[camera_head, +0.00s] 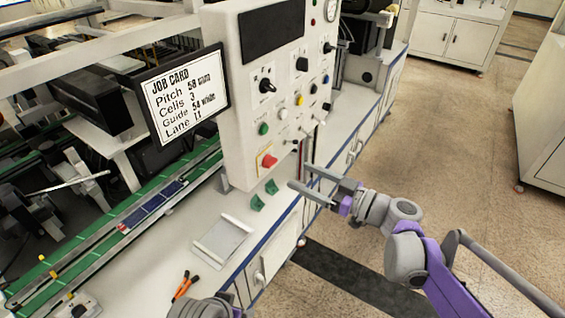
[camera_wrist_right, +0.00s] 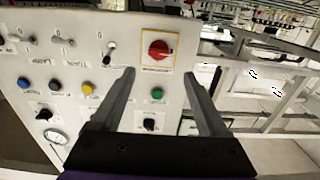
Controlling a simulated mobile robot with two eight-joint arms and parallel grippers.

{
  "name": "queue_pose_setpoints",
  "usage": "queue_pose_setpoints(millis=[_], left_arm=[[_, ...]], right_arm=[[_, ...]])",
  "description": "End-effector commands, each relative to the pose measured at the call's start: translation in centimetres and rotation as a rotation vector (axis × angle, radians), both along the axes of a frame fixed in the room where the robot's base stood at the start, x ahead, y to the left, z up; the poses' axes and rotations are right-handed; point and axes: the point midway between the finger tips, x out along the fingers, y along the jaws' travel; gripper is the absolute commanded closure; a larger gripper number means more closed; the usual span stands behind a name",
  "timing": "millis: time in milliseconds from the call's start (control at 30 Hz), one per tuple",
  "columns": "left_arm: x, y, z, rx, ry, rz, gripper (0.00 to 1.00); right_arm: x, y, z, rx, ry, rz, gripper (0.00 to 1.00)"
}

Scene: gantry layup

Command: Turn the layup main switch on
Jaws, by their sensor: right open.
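A red rotary knob on a yellow-edged plate (camera_head: 267,161), which looks like the main switch, sits low on the front of the white control panel (camera_head: 240,110). In the right wrist view the red knob (camera_wrist_right: 159,50) shows with a pale mark on its face, beyond and between my fingertips. Its label is too small to read. My right gripper (camera_head: 299,175) is open and empty, in front of the panel's lower right side and apart from the knob. It also shows in the wrist view (camera_wrist_right: 160,72).
The panel also carries a green button (camera_head: 263,129), a yellow button (camera_head: 299,100), a black selector (camera_head: 267,86) and several small toggles. A job card (camera_head: 182,95) hangs left of it. Below are a white tray (camera_head: 222,240) and orange-handled pliers (camera_head: 184,287). Floor at right is clear.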

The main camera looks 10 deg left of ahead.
Motion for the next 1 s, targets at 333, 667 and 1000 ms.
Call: queue_pose_setpoints(millis=[333,667,1000], left_arm=[[0.0,0.0,0.2,0.0,-0.001,0.0,0.21],[0.1,0.0,0.3,0.0,-0.001,0.0,0.21],[0.1,0.0,0.2,0.0,-0.001,0.0,0.21]], right_arm=[[2.1,5.9,0.0,0.0,0.002,0.002,0.22],[2.6,7.3,0.0,-0.001,0.003,0.0,0.22],[2.6,7.2,0.0,-0.002,0.002,0.0,0.57]])
